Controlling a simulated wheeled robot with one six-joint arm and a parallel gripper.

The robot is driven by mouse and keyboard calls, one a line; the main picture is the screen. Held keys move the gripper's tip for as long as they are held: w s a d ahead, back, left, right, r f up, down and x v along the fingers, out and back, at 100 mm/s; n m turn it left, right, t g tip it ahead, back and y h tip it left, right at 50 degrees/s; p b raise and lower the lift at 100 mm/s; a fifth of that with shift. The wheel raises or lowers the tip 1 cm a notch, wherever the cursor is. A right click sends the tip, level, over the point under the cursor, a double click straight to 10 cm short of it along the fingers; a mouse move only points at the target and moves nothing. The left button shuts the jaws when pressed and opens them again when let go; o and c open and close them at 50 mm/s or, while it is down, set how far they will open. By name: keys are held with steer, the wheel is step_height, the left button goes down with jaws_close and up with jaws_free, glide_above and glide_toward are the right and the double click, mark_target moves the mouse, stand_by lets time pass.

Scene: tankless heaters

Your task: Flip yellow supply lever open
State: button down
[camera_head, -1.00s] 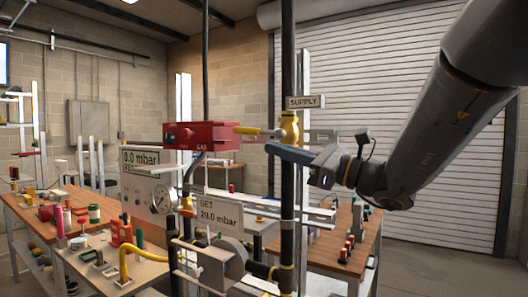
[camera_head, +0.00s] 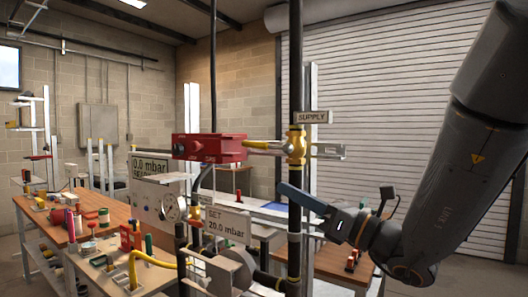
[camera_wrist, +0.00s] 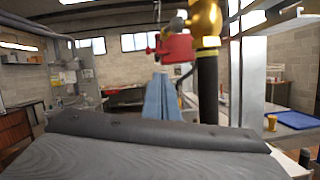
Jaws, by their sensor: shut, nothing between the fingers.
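The yellow supply lever (camera_head: 264,146) sticks out horizontally to the left from the brass-coloured valve (camera_head: 297,146), with its tip by the red gas box (camera_head: 209,148). The valve sits on a black upright pipe, beside a SUPPLY sign (camera_head: 313,117). My gripper (camera_head: 283,189) is shut and empty, with its blue fingers below the valve, crossing in front of the pipe in the head view and apart from the lever. In the wrist view the blue fingers (camera_wrist: 161,97) point ahead, left of the pipe; the valve (camera_wrist: 205,20) is above right, and the lever is hard to make out.
A metal bracket (camera_head: 328,151) sticks out right of the valve. A cluttered bench (camera_head: 110,270) stands left; a roller door (camera_head: 400,90) is behind.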

mark_target(266, 146)
steer(key=shift+s+f+m, duration=0.1)
steer(key=shift+f+m, duration=0.1)
steer(key=shift+m, duration=0.1)
steer(key=shift+d, duration=0.1)
steer(key=w+a+r+p, duration=0.6)
steer(key=w+r, duration=0.1)
steer(key=shift+a, duration=0.15)
stand_by(0.3)
